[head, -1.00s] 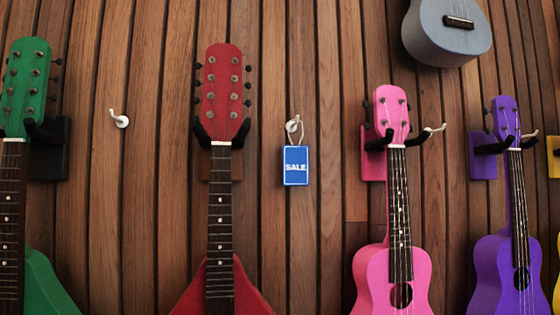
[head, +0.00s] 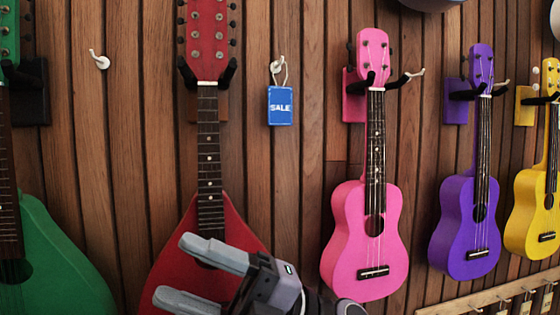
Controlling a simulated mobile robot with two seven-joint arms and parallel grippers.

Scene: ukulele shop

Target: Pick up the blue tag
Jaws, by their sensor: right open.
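The blue tag (head: 280,106), with white "SALE" lettering, hangs by a pale loop from a white wall hook (head: 277,67) in the head view. It hangs between the red instrument and the pink ukulele. My right gripper (head: 197,276) is at the bottom of the view, in front of the red instrument's body. It is below and to the left of the tag, well apart from it. Its two grey fingers point left with a gap between them, open and empty. My left gripper is not in view.
A red instrument (head: 209,150) hangs left of the tag and a pink ukulele (head: 365,238) right of it. A green instrument (head: 60,255), a purple ukulele (head: 466,228) and a yellow one (head: 535,205) hang farther out. An empty white hook (head: 99,60) is at left. A wooden rail (head: 480,297) is at lower right.

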